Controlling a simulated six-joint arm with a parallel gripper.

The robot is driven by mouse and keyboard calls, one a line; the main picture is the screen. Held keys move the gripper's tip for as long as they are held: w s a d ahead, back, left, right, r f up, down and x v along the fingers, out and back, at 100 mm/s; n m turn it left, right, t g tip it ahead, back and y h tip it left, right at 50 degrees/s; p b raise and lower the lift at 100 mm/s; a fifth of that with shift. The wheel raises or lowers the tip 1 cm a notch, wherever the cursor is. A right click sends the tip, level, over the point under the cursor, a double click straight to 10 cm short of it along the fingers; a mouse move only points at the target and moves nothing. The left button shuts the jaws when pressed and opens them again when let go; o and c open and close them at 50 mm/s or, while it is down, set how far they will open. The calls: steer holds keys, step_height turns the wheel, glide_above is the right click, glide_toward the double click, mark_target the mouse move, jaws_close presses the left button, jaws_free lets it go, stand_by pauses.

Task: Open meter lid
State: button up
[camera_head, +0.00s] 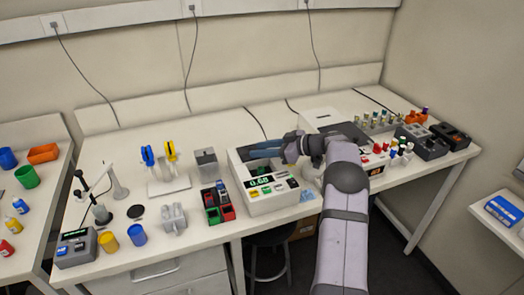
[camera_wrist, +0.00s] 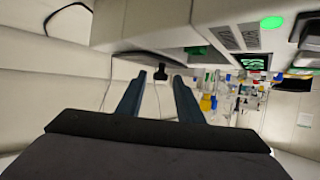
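The white meter (camera_head: 272,203) stands on the bench left of my arm, with a green-lit display (camera_head: 260,184) and coloured buttons on its front. My gripper reaches over the meter's back part, pointing left. In the wrist view, my gripper (camera_wrist: 159,78) is open, its two dark fingers apart with nothing clearly held. The meter (camera_wrist: 168,25) appears tilted above them, its display (camera_wrist: 253,63) at upper right. A small dark part (camera_wrist: 163,71) shows between the fingertips; I cannot tell its depth.
Red and green tube racks (camera_head: 217,202) and a grey box (camera_head: 206,163) stand left of the meter. A white device with a dark top (camera_head: 320,116) stands behind my arm. Small bottles (camera_head: 380,121) and dark devices (camera_head: 425,141) fill the bench's right.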

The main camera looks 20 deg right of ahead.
mark_target(277, 163)
steer(key=shift+d, duration=0.1)
steer(key=b+v, duration=0.3)
steer(key=v, duration=0.2)
steer(key=shift+s+d, duration=0.3)
steer(key=shift+s, duration=0.05)
steer(key=shift+s+d+r, duration=0.4)
steer(key=shift+s, duration=0.1)
